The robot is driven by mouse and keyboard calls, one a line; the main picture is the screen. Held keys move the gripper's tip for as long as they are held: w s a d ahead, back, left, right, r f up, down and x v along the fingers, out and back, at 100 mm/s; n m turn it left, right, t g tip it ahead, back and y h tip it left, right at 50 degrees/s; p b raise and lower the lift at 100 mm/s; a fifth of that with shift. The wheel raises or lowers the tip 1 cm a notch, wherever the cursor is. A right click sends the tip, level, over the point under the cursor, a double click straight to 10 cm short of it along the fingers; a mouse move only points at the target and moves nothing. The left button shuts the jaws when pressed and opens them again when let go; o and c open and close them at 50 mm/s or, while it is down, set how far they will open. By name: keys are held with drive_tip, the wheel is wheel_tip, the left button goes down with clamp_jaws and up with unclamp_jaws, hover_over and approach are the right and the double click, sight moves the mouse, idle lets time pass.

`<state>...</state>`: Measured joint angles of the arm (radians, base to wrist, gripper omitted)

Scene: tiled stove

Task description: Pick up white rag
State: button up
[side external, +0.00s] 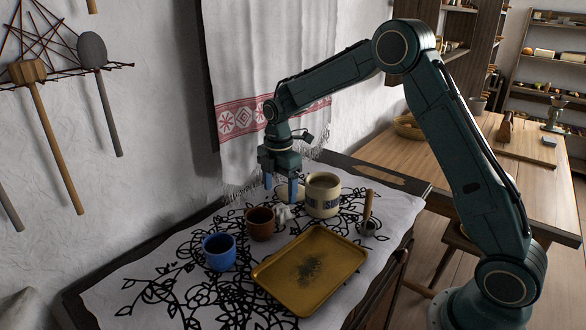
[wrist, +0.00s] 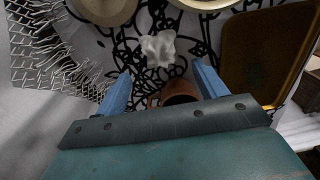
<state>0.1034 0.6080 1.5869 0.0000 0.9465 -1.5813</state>
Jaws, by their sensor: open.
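The white rag (wrist: 158,49) is a small crumpled white piece on the patterned cloth in the wrist view, ahead of my fingertips. In the side view the rag (side external: 283,215) shows small and pale between the brown mug and the beige mug, partly behind my fingers. My gripper (side external: 280,190) hangs pointing down above the cloth, close over the rag. In the wrist view my gripper (wrist: 160,84) has its two blue fingers wide apart with nothing held between them.
A brown mug (side external: 261,224) stands beside the rag; in the wrist view it (wrist: 180,92) sits between my fingers' lines. A beige mug (side external: 322,197), a blue mug (side external: 219,252), a yellow tray (side external: 325,258) and a wooden-handled tool (side external: 368,213) stand around. A fringed towel (side external: 262,90) hangs behind.

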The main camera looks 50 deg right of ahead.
sight(281, 206)
drive_tip(key=shift+d+f, duration=0.15)
drive_tip(key=shift+f, duration=2.5)
drive_tip(key=c, duration=1.1)
drive_tip(key=shift+o, duration=0.2)
drive_tip(key=shift+r, duration=0.15)
wheel_tip(281, 206, up, 20)
